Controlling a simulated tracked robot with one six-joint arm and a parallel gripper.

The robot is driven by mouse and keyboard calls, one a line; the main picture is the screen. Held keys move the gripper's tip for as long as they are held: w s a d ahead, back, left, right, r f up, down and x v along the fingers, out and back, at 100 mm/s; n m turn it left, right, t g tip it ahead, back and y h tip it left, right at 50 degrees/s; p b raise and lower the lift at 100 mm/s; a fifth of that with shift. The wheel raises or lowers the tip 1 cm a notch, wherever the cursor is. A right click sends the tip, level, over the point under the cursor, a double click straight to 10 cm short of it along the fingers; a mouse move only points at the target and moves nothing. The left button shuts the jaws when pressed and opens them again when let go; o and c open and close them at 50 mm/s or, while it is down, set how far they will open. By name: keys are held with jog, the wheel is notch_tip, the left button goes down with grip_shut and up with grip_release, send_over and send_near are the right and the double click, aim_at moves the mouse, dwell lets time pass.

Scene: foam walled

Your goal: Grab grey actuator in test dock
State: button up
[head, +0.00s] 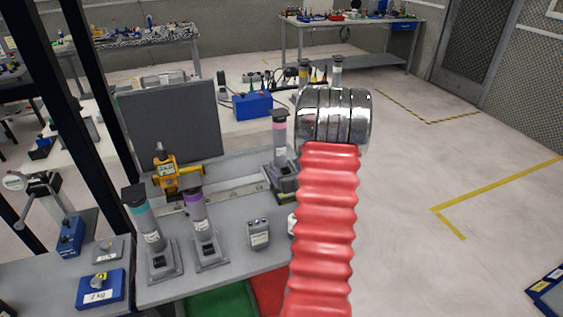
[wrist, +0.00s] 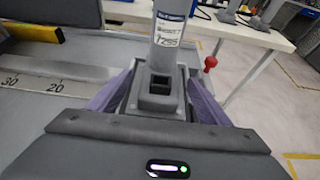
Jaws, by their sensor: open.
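In the wrist view, a grey actuator (wrist: 169,35) with a printed white label stands upright in a dark grey dock (wrist: 155,104). Its top is out of that picture. My gripper (wrist: 160,75) is open, with a purple finger on either side of the dock and actuator. I cannot tell whether the fingers touch anything. In the head view, a grey actuator with a pink band (head: 280,140) stands in a dock at the rail's right end, partly hidden by my red arm. It appears to be the same one. My gripper's fingers do not show there.
Actuators with teal (head: 145,222) and purple (head: 203,218) bands stand in docks at the front of the grey bench. A yellow device (head: 172,175) stands before a dark panel (head: 172,122). A white table (wrist: 262,38) lies beyond.

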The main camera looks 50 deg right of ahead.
jog(key=shift+x, duration=2.65)
jog(key=shift+f, duration=0.1)
jog(key=shift+s, duration=0.1)
jog(key=c, duration=1.6)
